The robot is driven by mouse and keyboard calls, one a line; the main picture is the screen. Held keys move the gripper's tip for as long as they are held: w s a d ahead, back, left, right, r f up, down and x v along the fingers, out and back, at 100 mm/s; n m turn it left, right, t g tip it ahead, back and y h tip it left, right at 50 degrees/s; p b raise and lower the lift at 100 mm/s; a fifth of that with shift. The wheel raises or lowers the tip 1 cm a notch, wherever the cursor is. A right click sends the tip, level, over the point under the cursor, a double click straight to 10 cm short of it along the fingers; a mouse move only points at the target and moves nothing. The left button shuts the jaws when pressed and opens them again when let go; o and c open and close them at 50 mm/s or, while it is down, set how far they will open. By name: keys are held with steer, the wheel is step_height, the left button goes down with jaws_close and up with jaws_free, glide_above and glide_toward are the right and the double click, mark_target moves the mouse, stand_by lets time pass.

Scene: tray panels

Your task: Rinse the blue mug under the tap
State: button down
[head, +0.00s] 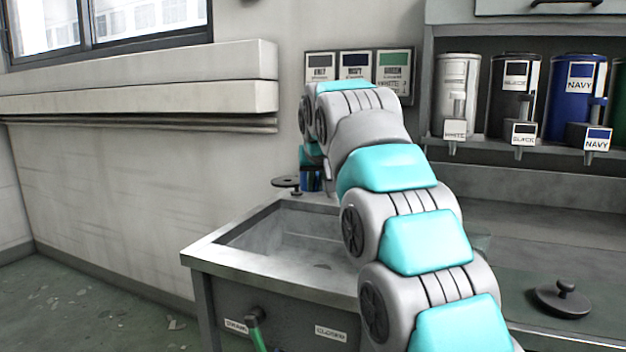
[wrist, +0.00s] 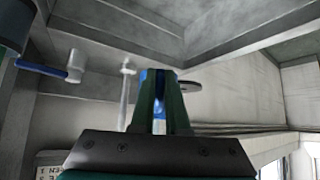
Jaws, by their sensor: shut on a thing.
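The blue mug (head: 312,180) shows as a small blue patch below my arm's far end, at the back of the sink (head: 222,250) in the head view. In the wrist view the blue mug (wrist: 158,74) shows between the green fingers of my gripper (wrist: 160,88), which is shut on it. The fingers hide most of the mug, so its tilt and inside cannot be told. A pale upright fitting (wrist: 125,95), perhaps the tap, stands just left of the fingers in the wrist view. No running water can be made out.
A dark round disc (head: 287,182) is at the sink's back rim. A green lever (head: 257,330) is on the sink front. A black lid (head: 563,299) lies on the right counter. Labelled dispensers (head: 571,95) line the shelf. My arm covers the sink's right side.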

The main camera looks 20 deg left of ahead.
steer(key=shift+s, duration=0.15)
stand_by(0.4)
steer(key=s+b, duration=0.4)
steer(key=s, duration=0.4)
steer(key=shift+s+a, duration=0.35)
stand_by(0.5)
steer(key=shift+r, duration=0.1)
stand_by(0.7)
steer(key=s+r+p, duration=0.3)
steer(key=s+r, duration=0.2)
steer(key=shift+a+r, duration=0.2)
steer(key=shift+r, duration=0.15)
steer(key=shift+s, duration=0.1)
stand_by(0.7)
